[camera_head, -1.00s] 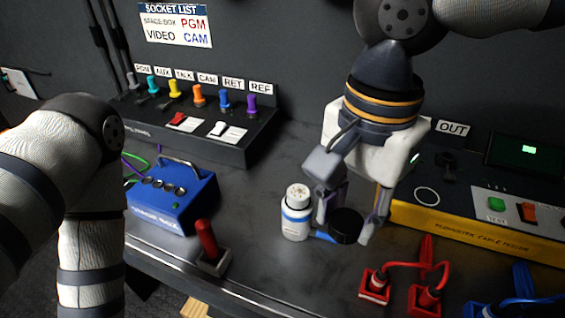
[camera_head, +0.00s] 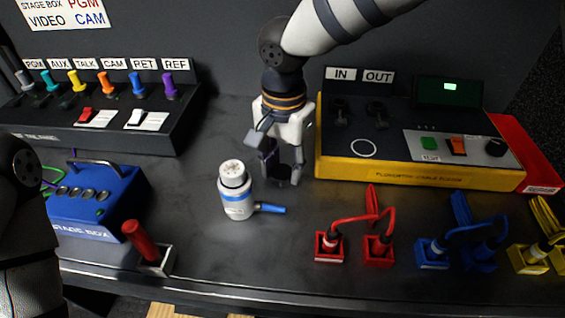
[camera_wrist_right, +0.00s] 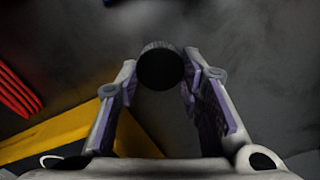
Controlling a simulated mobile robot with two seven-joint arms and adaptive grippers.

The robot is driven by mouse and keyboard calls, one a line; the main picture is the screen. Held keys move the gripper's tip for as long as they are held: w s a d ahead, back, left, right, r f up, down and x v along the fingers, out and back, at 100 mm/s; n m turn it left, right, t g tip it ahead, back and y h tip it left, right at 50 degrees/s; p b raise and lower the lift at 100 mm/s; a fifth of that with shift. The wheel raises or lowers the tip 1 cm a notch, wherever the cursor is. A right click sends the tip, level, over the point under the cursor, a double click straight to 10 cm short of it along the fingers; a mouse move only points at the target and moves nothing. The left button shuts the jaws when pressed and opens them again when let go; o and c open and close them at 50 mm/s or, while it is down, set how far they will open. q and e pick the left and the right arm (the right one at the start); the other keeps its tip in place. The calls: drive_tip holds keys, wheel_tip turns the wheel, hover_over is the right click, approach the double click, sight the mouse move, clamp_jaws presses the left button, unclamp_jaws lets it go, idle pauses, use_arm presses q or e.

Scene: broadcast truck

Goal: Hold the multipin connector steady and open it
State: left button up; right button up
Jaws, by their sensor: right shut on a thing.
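The multipin connector (camera_head: 237,199) is a white cylinder with a blue band. It stands upright on the dark bench with its pin face (camera_head: 233,169) uncovered on top. A blue tab (camera_head: 270,208) sticks out from its lower right side. My right gripper (camera_head: 282,173) is behind and to the right of the connector, apart from it. It is shut on a round black cap (camera_wrist_right: 160,68), seen between the fingertips in the right wrist view. My left arm shows at the left edge; its gripper is out of view, and nothing visible holds the connector.
A blue stage box (camera_head: 95,208) and a red-handled lever (camera_head: 144,243) stand left. A yellow-edged cable tester (camera_head: 415,172) stands right, behind red sockets (camera_head: 378,250) and blue sockets (camera_head: 432,253) with cables. A labelled plug panel (camera_head: 100,138) is at back left. Bench around the connector is clear.

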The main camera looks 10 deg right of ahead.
drive_tip(key=shift+f, duration=0.15)
drive_tip(key=o, duration=1.3)
